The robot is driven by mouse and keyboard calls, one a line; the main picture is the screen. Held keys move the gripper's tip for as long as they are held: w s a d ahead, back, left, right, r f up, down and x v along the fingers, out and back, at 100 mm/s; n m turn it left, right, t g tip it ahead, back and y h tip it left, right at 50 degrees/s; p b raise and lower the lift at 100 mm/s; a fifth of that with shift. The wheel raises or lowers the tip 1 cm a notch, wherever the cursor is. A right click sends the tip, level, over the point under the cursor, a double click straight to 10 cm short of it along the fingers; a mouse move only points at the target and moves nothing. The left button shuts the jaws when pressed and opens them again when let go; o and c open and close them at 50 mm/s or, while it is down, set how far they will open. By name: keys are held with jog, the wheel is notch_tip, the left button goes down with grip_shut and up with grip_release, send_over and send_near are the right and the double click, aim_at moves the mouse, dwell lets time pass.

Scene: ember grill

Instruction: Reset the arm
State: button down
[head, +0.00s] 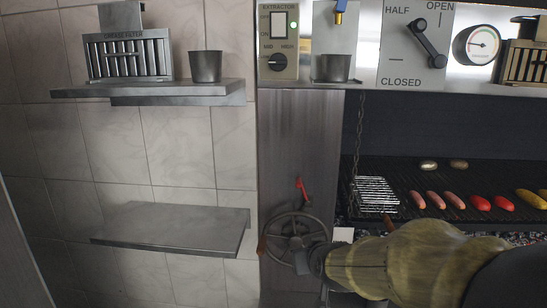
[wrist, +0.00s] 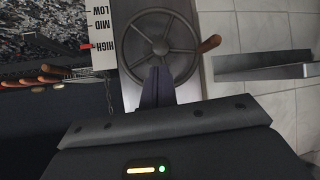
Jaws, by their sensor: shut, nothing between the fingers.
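My arm reaches in from the lower right of the head view. My gripper (wrist: 158,86) shows in the wrist view with its dark fingers together and nothing between them. The fingertips overlap the lower part of a spoked handwheel (wrist: 168,45) in that view; I cannot tell whether they touch it. In the head view the handwheel (head: 290,238) is on the dark panel beside the grill, and my wrist covers its right side. The gripper's fingers are hard to make out there.
The grill grate (head: 375,194) holds sausages (head: 434,200), red items (head: 480,203) and yellow items (head: 530,199). A lower shelf (head: 172,228) is empty. An upper shelf (head: 150,91) carries a grease filter (head: 128,58) and a metal cup (head: 206,66). A HIGH/MID/LOW scale (wrist: 103,28) stands beside the wheel.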

jog(key=s+d+f+m+g, duration=0.1)
jog(key=s+d+f+g, duration=0.2)
jog(key=s+f, duration=0.3)
jog(key=s+d+f+m+g+h+p, duration=0.1)
jog(key=s+d+f+g, duration=0.3)
jog(key=s, duration=0.7)
notch_tip(320, 180, down, 2)
jog(key=shift+s+f+g+h, duration=0.25)
jog(key=shift+s+g+h, duration=0.1)
jog(key=shift+g, duration=0.25)
jog(key=shift+w, duration=0.1)
